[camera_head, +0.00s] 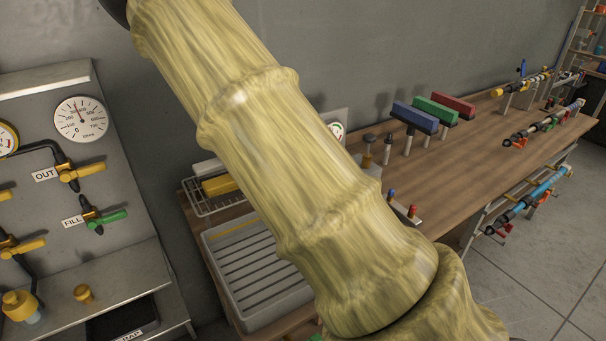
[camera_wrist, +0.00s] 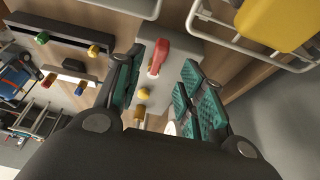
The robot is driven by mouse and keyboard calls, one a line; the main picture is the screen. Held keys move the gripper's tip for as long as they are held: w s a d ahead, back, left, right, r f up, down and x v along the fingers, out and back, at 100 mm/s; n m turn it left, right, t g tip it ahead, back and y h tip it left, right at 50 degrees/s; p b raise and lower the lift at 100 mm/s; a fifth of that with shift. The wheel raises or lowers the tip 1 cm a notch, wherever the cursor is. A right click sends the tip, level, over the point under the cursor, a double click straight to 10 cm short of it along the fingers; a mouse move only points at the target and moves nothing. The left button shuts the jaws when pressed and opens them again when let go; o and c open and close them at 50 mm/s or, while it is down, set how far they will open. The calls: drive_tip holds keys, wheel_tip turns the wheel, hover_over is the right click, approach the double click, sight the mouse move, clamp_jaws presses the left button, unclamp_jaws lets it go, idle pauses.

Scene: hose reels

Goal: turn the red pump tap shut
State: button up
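The red tap (camera_wrist: 158,57) shows in the wrist view as a red lever on a pale plate (camera_wrist: 185,48). A small yellow knob (camera_wrist: 143,93) sits on the same plate. My gripper (camera_wrist: 163,62) is open, with one dark, green-padded finger on each side of the red lever. Whether either pad touches the lever I cannot tell. In the head view my arm covers the red tap and my gripper. Part of a pale plate with a gauge (camera_head: 336,129) shows just beyond the arm.
A yellow block (camera_wrist: 278,20) lies in a wire basket close to the right finger. Small coloured knobs (camera_wrist: 93,50) stand at the left. In the head view, a slatted tray (camera_head: 215,241), coloured blocks on posts (camera_head: 415,117) and a tap panel (camera_head: 120,180) surround the arm.

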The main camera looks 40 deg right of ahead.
drive_tip(key=v, duration=0.6)
drive_tip(key=shift+r, duration=0.15)
idle(0.3)
